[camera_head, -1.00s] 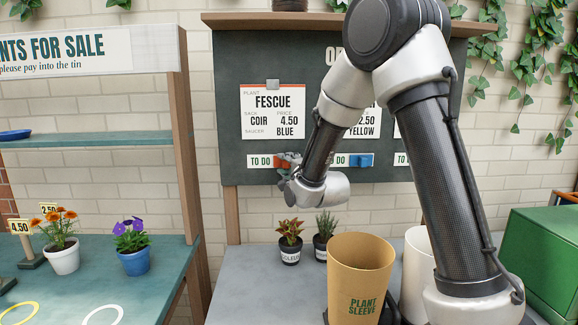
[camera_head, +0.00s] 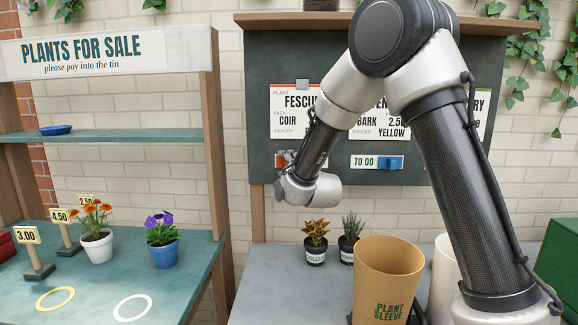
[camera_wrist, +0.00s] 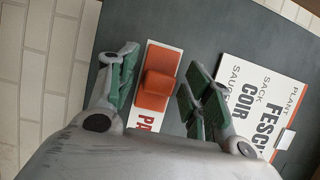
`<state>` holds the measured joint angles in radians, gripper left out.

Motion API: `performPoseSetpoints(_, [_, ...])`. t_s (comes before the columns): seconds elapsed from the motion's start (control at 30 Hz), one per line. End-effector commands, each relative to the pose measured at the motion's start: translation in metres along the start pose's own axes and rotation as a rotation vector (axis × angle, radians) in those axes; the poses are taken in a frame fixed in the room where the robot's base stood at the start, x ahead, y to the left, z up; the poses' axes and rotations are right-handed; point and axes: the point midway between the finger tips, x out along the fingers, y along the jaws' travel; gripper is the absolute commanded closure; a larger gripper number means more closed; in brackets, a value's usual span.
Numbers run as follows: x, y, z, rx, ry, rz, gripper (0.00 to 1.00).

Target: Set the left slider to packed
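The left slider's orange-red knob (camera_wrist: 157,85) sits at the left end of its strip on the dark order board, under the Fescue card. The red letters "PA" (camera_wrist: 145,121) show on the white strip beside it; the rest of the word is hidden by my gripper. In the head view the knob (camera_head: 281,160) shows just left of my wrist, where "TO DO" stood. My gripper (camera_wrist: 160,82) is open, with green-padded fingers on either side of the knob and a visible gap to each. In the head view the fingers are mostly hidden.
The Fescue card (camera_wrist: 262,105) hangs above the slider. A second slider with a blue knob (camera_head: 391,163) shows "TO DO" to the right. Below stand two small dark pots (camera_head: 316,255), a plant sleeve (camera_head: 388,278) and the grey bench (camera_head: 280,285). The sales stand (camera_head: 185,262) is at left.

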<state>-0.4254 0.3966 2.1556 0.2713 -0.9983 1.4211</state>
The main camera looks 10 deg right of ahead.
Motion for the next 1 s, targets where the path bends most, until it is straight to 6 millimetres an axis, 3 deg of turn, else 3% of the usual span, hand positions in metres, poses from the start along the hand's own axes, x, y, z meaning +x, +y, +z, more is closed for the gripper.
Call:
performPoseSetpoints(0.27, [-0.009,-0.001,0.000,0.000,0.001,-0.001,0.50])
performPoseSetpoints(0.7, [-0.099,0.000,0.001,0.000,-0.002,0.001,0.50])
performPoseSetpoints(1.0, [-0.120,0.000,0.001,0.000,-0.001,0.000,0.50])
